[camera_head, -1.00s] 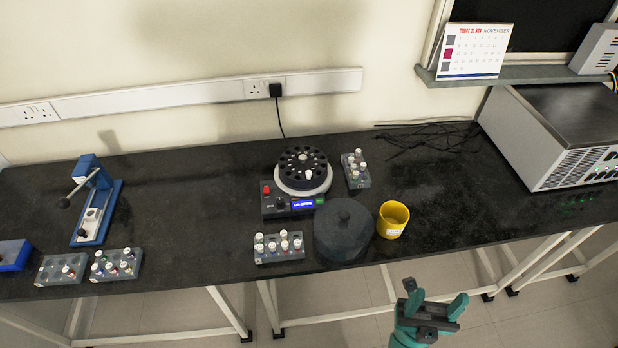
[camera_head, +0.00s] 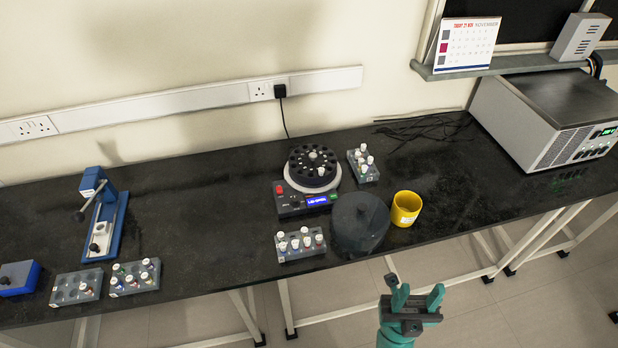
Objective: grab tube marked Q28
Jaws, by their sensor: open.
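Small capped tubes stand in several grey racks on the black bench; their markings are too small to read, so I cannot tell which is Q28. One rack (camera_head: 300,244) is at the front middle, another (camera_head: 362,165) behind it to the right, and two more, a left one (camera_head: 75,288) and its neighbour (camera_head: 134,278), at the front left. A white-capped tube (camera_head: 321,171) also shows in the round black rotor (camera_head: 312,158). My gripper (camera_head: 415,290) is open and empty, in front of the bench edge, right of and below the front middle rack.
A dark round lid (camera_head: 360,222) and a yellow cup (camera_head: 405,208) stand between my gripper and the back rack. The centrifuge base (camera_head: 290,199) sits behind the front middle rack. A blue press (camera_head: 102,215) and blue box (camera_head: 18,278) are at left. The bench's middle left is clear.

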